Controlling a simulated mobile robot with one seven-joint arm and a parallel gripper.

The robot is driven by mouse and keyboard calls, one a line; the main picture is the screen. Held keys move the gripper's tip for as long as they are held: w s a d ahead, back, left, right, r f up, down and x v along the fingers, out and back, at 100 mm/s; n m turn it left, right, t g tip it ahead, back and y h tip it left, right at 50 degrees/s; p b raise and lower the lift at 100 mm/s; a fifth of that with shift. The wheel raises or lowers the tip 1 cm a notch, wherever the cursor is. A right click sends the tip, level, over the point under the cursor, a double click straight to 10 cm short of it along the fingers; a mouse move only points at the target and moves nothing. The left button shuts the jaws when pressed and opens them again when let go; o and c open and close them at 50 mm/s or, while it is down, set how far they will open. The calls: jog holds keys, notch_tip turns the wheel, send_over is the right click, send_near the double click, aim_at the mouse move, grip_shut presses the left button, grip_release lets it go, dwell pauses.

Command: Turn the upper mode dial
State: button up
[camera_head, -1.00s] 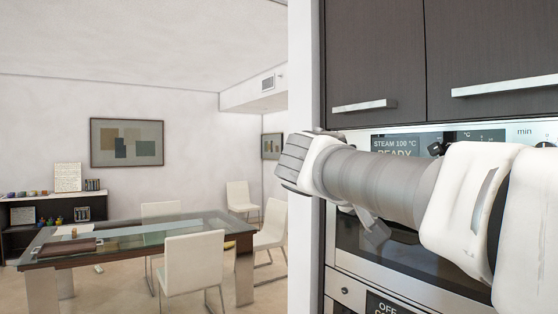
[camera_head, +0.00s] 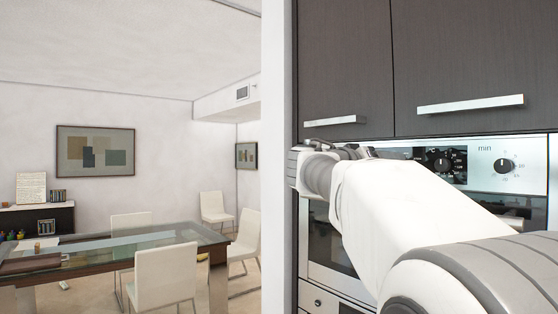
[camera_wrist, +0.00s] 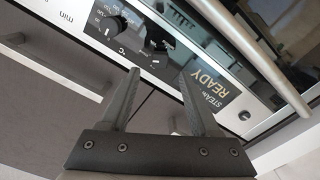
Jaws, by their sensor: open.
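The upper oven's control panel shows in the wrist view, with a black dial plate carrying a round black dial (camera_wrist: 111,24) and a second black knob (camera_wrist: 151,58) by a °C mark. I cannot tell for sure which is the mode dial. In the head view a black dial (camera_head: 443,163) shows right of my arm, with the rest of the plate partly hidden. My gripper (camera_wrist: 160,72) is open and empty, its two fingers apart below the panel in the wrist view. The second knob appears between and beyond the fingertips, without visible contact. My arm hides the gripper in the head view.
A "STEAM READY" display (camera_wrist: 227,87) lies beside the dial plate. Dark cabinet doors with bar handles (camera_head: 470,105) hang above. A glass table (camera_head: 130,243) and chairs stand at left.

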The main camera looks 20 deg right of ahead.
jog(key=p+x, duration=0.1)
jog(key=x, duration=0.5)
grip_shut()
